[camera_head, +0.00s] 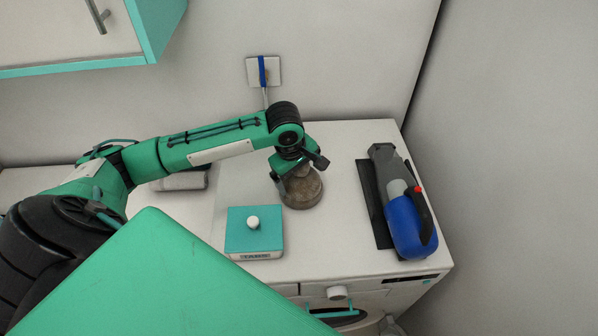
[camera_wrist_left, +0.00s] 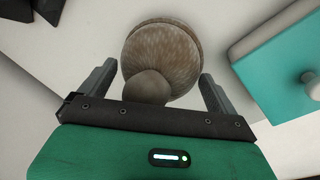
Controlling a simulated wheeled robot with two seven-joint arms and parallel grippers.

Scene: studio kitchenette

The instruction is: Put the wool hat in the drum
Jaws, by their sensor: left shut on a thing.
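The wool hat (camera_head: 304,192) is brown and rounded, with a pompom, and is on or just above the white counter top. My left gripper (camera_head: 298,170) comes down over it from behind and is shut on its pompom. In the left wrist view the hat (camera_wrist_left: 165,52) shows between the two fingers of the gripper (camera_wrist_left: 158,84), its brim away from the palm. The washing machine front (camera_head: 375,302) shows at the bottom edge, with a white knob and part of a round door. The inside of the drum is hidden. My right gripper is out of view.
A teal box (camera_head: 240,240) with a white knob stands front left of the hat. A blue and grey handheld vacuum (camera_head: 405,220) lies on a dark mat at right. A grey item (camera_head: 182,181) lies behind my arm. A wall cabinet (camera_head: 70,35) hangs upper left.

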